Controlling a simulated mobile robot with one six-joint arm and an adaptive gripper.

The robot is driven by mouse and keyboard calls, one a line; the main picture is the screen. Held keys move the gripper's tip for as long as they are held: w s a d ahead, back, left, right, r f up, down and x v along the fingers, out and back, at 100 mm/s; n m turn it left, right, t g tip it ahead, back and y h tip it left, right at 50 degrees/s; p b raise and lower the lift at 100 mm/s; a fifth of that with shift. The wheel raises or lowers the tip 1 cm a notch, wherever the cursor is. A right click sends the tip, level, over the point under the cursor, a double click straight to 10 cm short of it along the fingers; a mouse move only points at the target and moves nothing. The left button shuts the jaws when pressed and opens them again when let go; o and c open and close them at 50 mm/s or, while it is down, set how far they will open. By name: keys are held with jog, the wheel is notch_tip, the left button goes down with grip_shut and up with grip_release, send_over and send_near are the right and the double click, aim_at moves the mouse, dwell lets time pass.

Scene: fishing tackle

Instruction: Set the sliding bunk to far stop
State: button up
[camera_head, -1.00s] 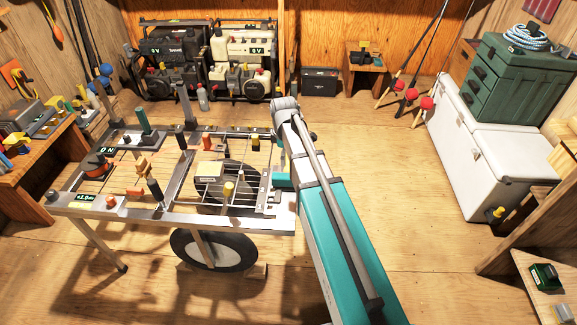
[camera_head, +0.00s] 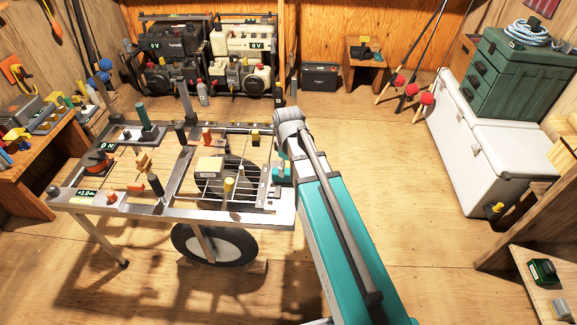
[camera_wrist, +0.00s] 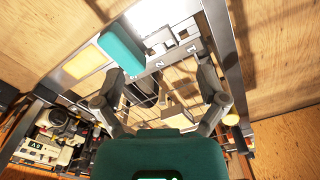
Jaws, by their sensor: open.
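A metal trailer-like frame (camera_head: 250,216) with upright posts and rails stands at left centre in the head view. In the wrist view, a teal block (camera_wrist: 122,48) sits at the upper left beside a pale plate marked 1 and 2 (camera_wrist: 178,45). I cannot tell for certain which part is the sliding bunk. My gripper (camera_wrist: 160,76) is open, its two dark fingers spread over the frame, with nothing visibly held. The teal block lies near the left fingertip; contact is unclear. In the head view, my arm mostly hides the gripper at the frame's right edge.
Several posts and coloured knobs stand up from the frame, including a yellow-topped one (camera_head: 228,186) and a dark one (camera_head: 156,186). A white chest (camera_head: 490,150) stands at right, under a green case (camera_head: 515,75). The wooden floor between is clear.

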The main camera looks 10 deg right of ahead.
jog(key=n, duration=0.5)
send_over(283, 181)
jog(key=d, duration=0.1)
jog(key=shift+w+f+n+b, duration=0.15)
jog(key=shift+w+f+b, duration=0.05)
jog(key=shift+w, duration=0.25)
jog(key=shift+w+f+n+b, duration=0.15)
jog(key=shift+w, duration=0.3)
jog(key=shift+f, duration=0.15)
notch_tip(283, 181, down, 14)
jog(key=b, duration=1.3)
jog(key=shift+r+b, duration=0.25)
jog(key=shift+b, duration=0.15)
